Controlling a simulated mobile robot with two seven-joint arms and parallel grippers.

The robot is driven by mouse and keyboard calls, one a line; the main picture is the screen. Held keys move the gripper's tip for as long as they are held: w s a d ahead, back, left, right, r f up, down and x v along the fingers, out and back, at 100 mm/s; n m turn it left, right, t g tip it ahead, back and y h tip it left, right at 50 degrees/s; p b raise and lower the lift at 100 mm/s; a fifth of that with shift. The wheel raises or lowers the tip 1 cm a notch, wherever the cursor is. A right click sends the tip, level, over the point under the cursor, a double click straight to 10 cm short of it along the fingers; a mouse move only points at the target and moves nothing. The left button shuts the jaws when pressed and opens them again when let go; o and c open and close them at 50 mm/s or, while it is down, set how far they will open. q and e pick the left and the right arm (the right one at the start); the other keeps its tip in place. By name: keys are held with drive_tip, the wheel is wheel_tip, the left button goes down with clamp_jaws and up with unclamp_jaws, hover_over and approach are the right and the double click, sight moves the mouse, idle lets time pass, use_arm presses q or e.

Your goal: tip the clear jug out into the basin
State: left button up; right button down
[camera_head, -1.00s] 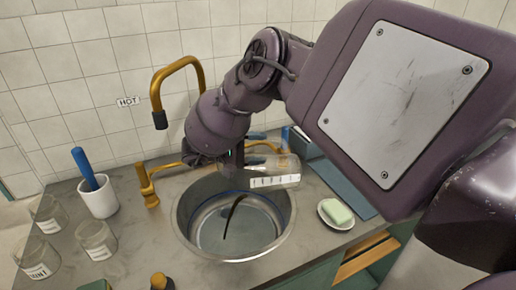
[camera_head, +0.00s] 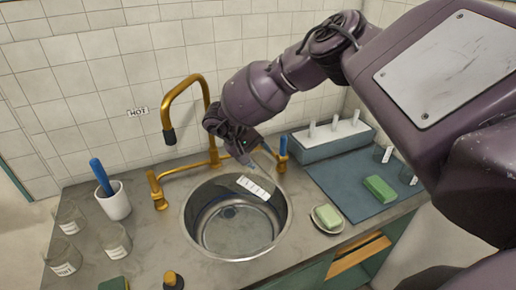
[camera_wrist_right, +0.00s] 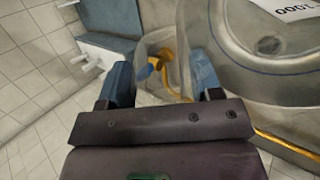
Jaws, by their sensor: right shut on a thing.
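The clear jug (camera_head: 256,187) hangs tilted over the far right part of the round metal basin (camera_head: 187,222). Its white label shows best; its clear walls are faint, so I cannot tell its exact tilt. My right gripper (camera_head: 245,158) is shut on the jug, above the basin's far rim. In the right wrist view, my blue fingers (camera_wrist_right: 161,82) stand either side of a clear part, and the jug's label (camera_wrist_right: 299,9) shows at top right. No stream shows from the jug, and any liquid left in it is hard to see. My left gripper is not in view.
A brass tap (camera_head: 170,135) arches behind the basin, close left of my right gripper, with side handles. A white cup (camera_head: 115,205) and clear jars (camera_head: 65,257) stand left. Soap on a dish (camera_head: 328,218), a blue mat (camera_head: 340,185) and a pegged rack (camera_head: 330,142) are right.

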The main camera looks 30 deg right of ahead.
drive_tip(key=shift+d+r+y+p, duration=0.1)
drive_tip(key=shift+r+y+p, duration=0.3)
drive_tip(key=shift+y, duration=0.2)
drive_tip(key=t+y, duration=0.1)
drive_tip(key=y, duration=0.1)
drive_tip(key=shift+y+p, duration=0.35)
drive_tip(key=shift+y, duration=0.05)
drive_tip(key=y, duration=0.1)
drive_tip(key=t+y, duration=0.1)
drive_tip(key=y, duration=0.1)
drive_tip(key=shift+r+b, duration=0.25)
drive_tip(key=shift+b, duration=0.05)
drive_tip(key=shift+r+t+y, duration=0.1)
drive_tip(key=shift+t+y, duration=0.2)
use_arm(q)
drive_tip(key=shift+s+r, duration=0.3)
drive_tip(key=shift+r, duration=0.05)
